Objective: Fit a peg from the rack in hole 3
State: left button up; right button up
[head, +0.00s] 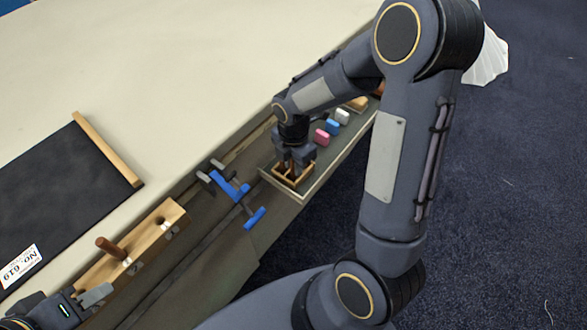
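A long wooden block (145,245) with holes and small white labels lies along the table's near edge at lower left. A brown peg (110,248) stands tilted in one of its holes. The hole at the block's far right end (161,222) looks empty; the label numbers are too small to read surely. My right gripper (293,163) points down at a small wooden rack (290,182), with brown wood showing between its fingers; whether it grips a peg is unclear. My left gripper (95,297) is at the lower left, beside the block's near end, partly out of frame.
A blue clamp (232,188) sits on the table edge between block and rack. A tray (325,172) holds the rack and pink (322,137), blue (333,126) and white (342,116) pieces. A black mat (60,190) with a wooden strip (108,150) lies left. The upper table is clear.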

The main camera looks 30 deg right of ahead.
jog(key=shift+f, duration=0.6)
grip_shut()
jog(key=shift+r, duration=0.15)
